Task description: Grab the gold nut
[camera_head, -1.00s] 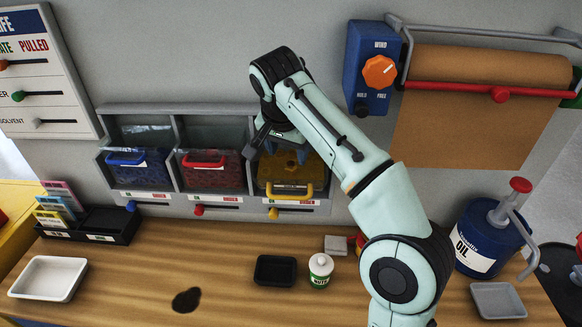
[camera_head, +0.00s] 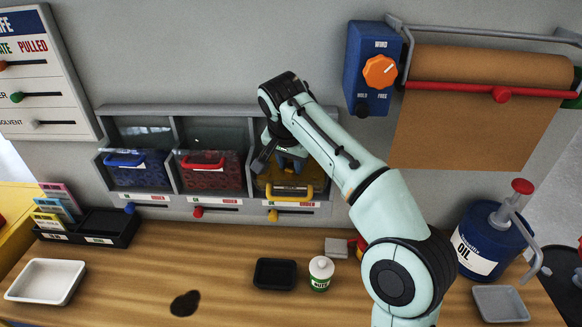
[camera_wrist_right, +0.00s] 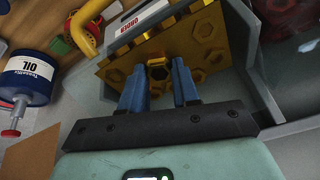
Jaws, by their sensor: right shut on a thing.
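The yellow bin (camera_head: 297,190) is the right one of three wall bins. My right gripper (camera_head: 288,164) reaches down into its open top, so the fingertips are mostly hidden in the head view. In the right wrist view, the two blue fingers of my right gripper (camera_wrist_right: 159,75) are shut on a gold nut (camera_wrist_right: 158,64), a hexagon with a dark hole, seen between their tips. More gold nuts (camera_wrist_right: 204,28) show just beyond and beside it in the bin. My left gripper is in neither view.
The red bin (camera_head: 212,178) adjoins on the left, then the blue bin (camera_head: 140,174). Below on the bench are a small black tray (camera_head: 275,273), a white-and-green nuts container (camera_head: 320,274), a white tray (camera_head: 45,282) and a blue oil can (camera_head: 487,247).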

